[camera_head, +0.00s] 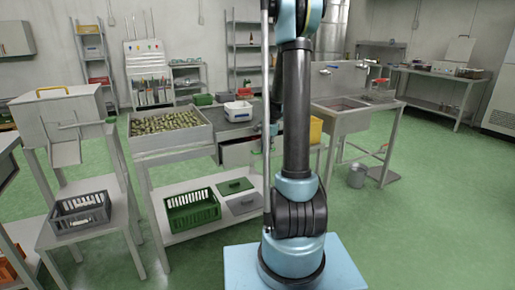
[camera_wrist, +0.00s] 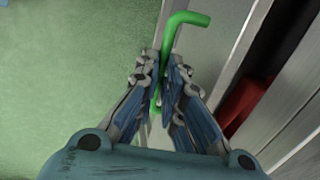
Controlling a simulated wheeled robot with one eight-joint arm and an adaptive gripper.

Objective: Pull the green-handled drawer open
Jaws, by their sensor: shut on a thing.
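The green handle (camera_wrist: 170,38) is a bent rod in the upper middle of the wrist view. My gripper (camera_wrist: 162,82) is shut on it, with one finger on each side of the rod. The drawer's pale front (camera_wrist: 236,62) runs diagonally just right of the handle. Behind the front is a dark gap, with a red thing (camera_wrist: 248,104) partly visible in it, so the drawer looks partly open. In the head view the drawer (camera_head: 237,154) shows under the table top, left of my arm.
The table carries a tray of olives (camera_head: 168,124) and a white tub (camera_head: 238,111). A green crate (camera_head: 192,208) stands on its lower shelf. A sink (camera_head: 345,108) stands to the right, with a bucket (camera_head: 357,175) below. Green floor at right is open.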

